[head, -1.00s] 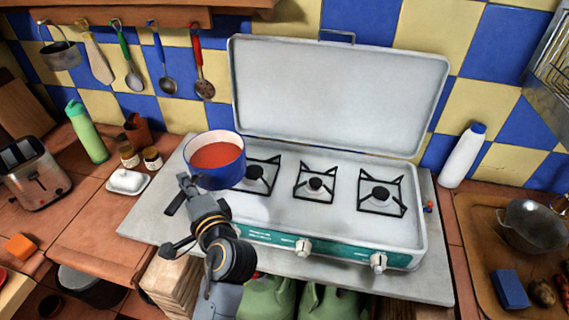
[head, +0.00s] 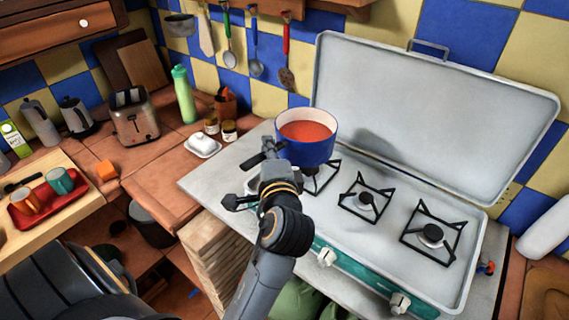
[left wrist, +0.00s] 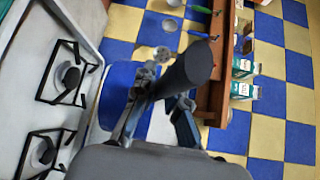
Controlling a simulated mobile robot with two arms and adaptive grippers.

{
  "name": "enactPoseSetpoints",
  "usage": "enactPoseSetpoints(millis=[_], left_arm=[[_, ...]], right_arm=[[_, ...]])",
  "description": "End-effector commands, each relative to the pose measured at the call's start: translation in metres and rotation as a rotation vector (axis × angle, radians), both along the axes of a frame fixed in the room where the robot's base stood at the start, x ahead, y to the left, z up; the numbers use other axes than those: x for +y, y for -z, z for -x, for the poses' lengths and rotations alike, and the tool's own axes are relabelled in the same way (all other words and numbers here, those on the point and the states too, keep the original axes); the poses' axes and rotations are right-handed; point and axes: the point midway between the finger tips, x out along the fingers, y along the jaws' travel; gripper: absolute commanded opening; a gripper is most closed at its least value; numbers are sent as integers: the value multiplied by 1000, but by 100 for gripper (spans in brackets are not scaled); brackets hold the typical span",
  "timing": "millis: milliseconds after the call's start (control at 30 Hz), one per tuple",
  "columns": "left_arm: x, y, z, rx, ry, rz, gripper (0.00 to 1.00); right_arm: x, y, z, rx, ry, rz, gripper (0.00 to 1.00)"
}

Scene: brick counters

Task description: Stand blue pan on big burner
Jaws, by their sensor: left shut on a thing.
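The blue pan (head: 305,152), with a red-orange inside, is upright near the left end of the camping stove (head: 385,165). My left gripper (head: 264,158) is shut on the pan's dark handle (left wrist: 185,72). In the head view the pan covers the back part of the left burner (head: 318,176); I cannot tell whether it touches the grate. The middle burner (head: 366,200) and right burner (head: 432,236) are bare. In the left wrist view the pan's blue side (left wrist: 116,92) shows behind the fingers, beside two burners. My right gripper is not in view.
The stove's raised lid (head: 430,115) stands behind the burners. Utensils hang on the wall above the pan. A butter dish (head: 203,146), jars, green bottle (head: 183,95) and toaster (head: 134,118) stand left of the stove. A red tray (head: 48,199) with cups is farther left.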

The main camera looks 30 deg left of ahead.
Motion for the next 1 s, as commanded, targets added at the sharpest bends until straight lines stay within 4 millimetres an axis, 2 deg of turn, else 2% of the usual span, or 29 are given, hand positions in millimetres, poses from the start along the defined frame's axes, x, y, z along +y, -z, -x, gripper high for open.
enactPoseSetpoints(millis=[100,200,400,600,800,1000], left_arm=[[7,7,-27,-4,0,-3,0],[11,30,-40,1,-1,-4,0],[15,55,-62,-4,0,-3,0],[17,66,-70,-4,0,-1,0],[18,92,-71,-1,1,-2,0],[17,98,-71,-6,2,0,0]], right_arm=[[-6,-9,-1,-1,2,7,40],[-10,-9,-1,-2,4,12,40],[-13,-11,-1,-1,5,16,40],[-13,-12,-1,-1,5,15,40],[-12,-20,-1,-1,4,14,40],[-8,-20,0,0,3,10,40]])
